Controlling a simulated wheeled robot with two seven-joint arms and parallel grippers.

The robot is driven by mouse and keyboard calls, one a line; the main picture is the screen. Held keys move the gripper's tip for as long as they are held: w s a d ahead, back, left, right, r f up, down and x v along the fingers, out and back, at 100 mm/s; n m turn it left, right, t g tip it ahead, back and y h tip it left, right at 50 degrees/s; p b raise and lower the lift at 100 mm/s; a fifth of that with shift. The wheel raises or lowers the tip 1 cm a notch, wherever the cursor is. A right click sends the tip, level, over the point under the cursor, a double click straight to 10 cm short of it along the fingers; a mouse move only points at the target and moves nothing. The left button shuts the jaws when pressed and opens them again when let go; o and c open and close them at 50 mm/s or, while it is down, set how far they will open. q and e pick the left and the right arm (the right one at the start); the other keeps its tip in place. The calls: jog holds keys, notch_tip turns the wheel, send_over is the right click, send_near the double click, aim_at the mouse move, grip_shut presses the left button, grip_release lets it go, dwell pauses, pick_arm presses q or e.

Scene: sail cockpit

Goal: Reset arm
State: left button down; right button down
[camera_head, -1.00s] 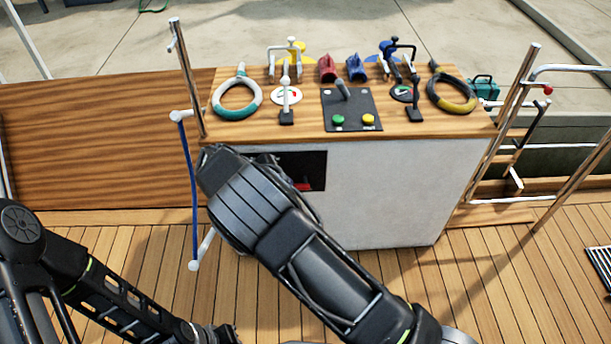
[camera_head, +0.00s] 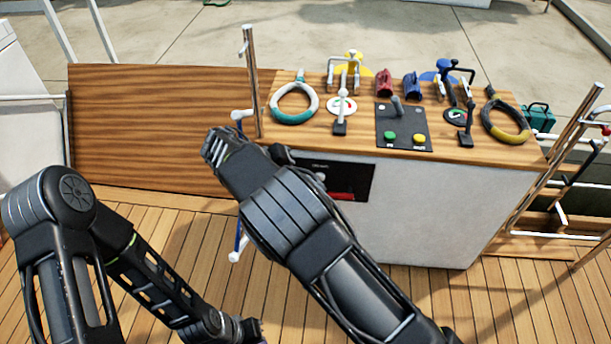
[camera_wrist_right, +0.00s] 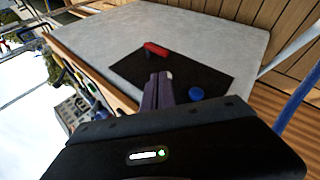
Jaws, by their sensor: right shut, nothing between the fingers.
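My right arm (camera_head: 300,220) reaches up from the lower right of the head view, in front of the console's left part; its fingers are hidden there. In the right wrist view my right gripper (camera_wrist_right: 160,88) is shut and empty. It shows in front of a black panel (camera_wrist_right: 205,67) on the console's pale front, and contact cannot be told. The panel has a red handle (camera_wrist_right: 156,49) and a blue knob (camera_wrist_right: 196,94). In the head view the panel (camera_head: 352,181) is partly behind the arm.
The console top (camera_head: 300,142) carries a teal-and-white ring (camera_head: 278,112), a black-and-yellow ring (camera_head: 510,137), levers and a button plate (camera_head: 404,137). A metal post (camera_head: 251,90) stands at its left corner. A wooden bench (camera_head: 150,130) lies left; open deck (camera_head: 445,300) lies in front.

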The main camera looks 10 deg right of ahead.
dwell(0.4)
jog(key=s+d+f+g+y, duration=0.1)
jog(key=s+d+f, duration=0.15)
jog(key=f, duration=0.35)
jog(key=s+d+f+g+y, duration=0.1)
jog(key=s+d+f+y, duration=0.15)
jog(key=f, duration=0.35)
jog(key=s+a+f+g+y, duration=0.1)
jog(key=s+f+y, duration=0.2)
jog(key=s+f, duration=0.5)
jog(key=s+f+g+y, duration=0.1)
jog(key=s+f+y, duration=0.35)
jog(key=s, duration=0.55)
jog(key=s+a+r+m+t+y, duration=0.2)
jog(key=s+a+r+m, duration=0.1)
jog(key=s, duration=0.7)
notch_tip(320, 180, up, 20)
jog(key=p, duration=2)
jog(key=shift+a, duration=0.15)
jog(key=shift+s+f, duration=0.1)
jog(key=shift+f, duration=0.05)
